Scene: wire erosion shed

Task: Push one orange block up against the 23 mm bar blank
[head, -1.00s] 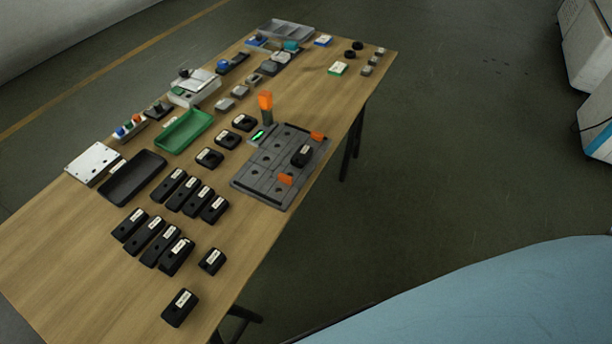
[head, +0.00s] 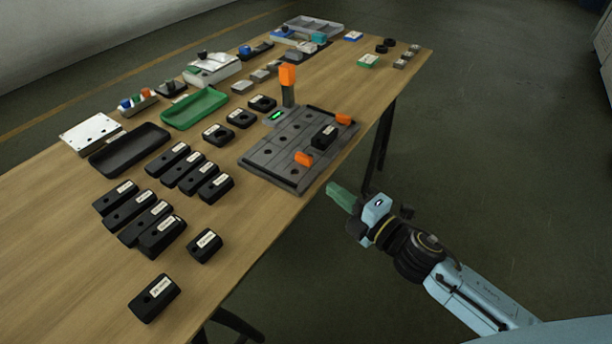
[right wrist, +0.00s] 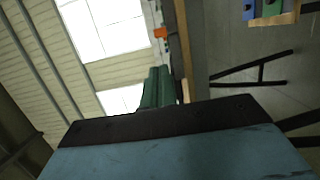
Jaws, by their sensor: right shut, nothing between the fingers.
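A grey fixture plate (head: 275,163) with holes lies on the table near its right edge. A black labelled block (head: 323,137), perhaps the bar blank, sits on the plate; its label is too small to read. One orange block (head: 304,159) is on the plate's near side and another orange block (head: 344,119) is at its far right corner. Both stand apart from the black block. My right gripper (head: 338,194) is shut and empty, beyond the table's right edge and near the plate. Its green fingers also show in the right wrist view (right wrist: 159,88). My left gripper is out of view.
Several black labelled blocks (head: 130,208) lie in rows at the left. A green tray (head: 194,108) and a black tray (head: 129,150) lie behind them. An orange-topped post (head: 288,77) stands at the plate's back edge. The floor right of the table is open.

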